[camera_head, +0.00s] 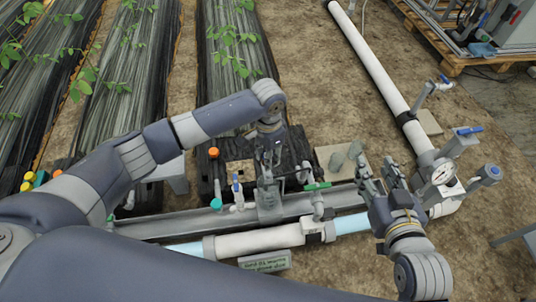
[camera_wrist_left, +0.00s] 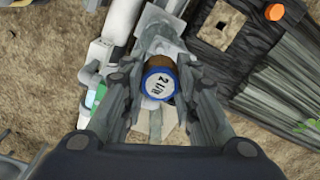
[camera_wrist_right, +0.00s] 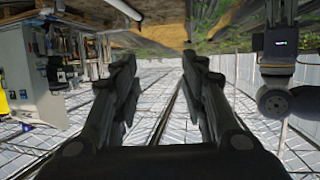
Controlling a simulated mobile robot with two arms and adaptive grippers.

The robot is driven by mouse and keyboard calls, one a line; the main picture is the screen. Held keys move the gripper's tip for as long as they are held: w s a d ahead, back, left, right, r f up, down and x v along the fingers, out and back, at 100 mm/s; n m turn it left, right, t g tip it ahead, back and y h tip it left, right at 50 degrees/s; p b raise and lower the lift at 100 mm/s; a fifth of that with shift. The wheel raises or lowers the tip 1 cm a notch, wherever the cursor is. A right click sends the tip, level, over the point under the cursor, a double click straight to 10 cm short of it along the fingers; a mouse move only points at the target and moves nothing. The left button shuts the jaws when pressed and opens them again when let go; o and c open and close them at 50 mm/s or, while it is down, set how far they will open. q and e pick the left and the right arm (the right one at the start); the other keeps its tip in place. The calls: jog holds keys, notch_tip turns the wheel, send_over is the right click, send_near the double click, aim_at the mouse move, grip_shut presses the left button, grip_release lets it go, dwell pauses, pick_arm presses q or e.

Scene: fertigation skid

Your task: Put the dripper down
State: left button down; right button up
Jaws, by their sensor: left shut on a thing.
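The dripper (camera_wrist_left: 160,85) shows in the left wrist view as a small round piece with a blue rim, a white face marked "2 l/h" and a brown side. My left gripper (camera_wrist_left: 157,84) is shut on it, one finger on each side. In the head view my left gripper (camera_head: 268,178) points down above the grey metal channel, and I cannot make out the dripper there. My right gripper (camera_head: 380,172) is open and empty above the pipe, to the right of the left one. Its fingers also stand apart in the right wrist view (camera_wrist_right: 160,85).
A green-handled valve (camera_head: 317,187) stands just right of my left gripper. A blue-handled valve (camera_head: 236,188) stands to its left. A pressure gauge (camera_head: 443,174) sits right of my right gripper. A green sign (camera_head: 264,261) is in front of the white pipe (camera_head: 260,241). Bare soil lies at right.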

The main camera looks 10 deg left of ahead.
pick_arm(q)
jog(key=shift+r, duration=0.15)
pick_arm(e)
jog(key=shift+s+d+f+g, duration=0.25)
jog(key=shift+s+f+g, duration=0.15)
jog(key=shift+f, duration=0.35)
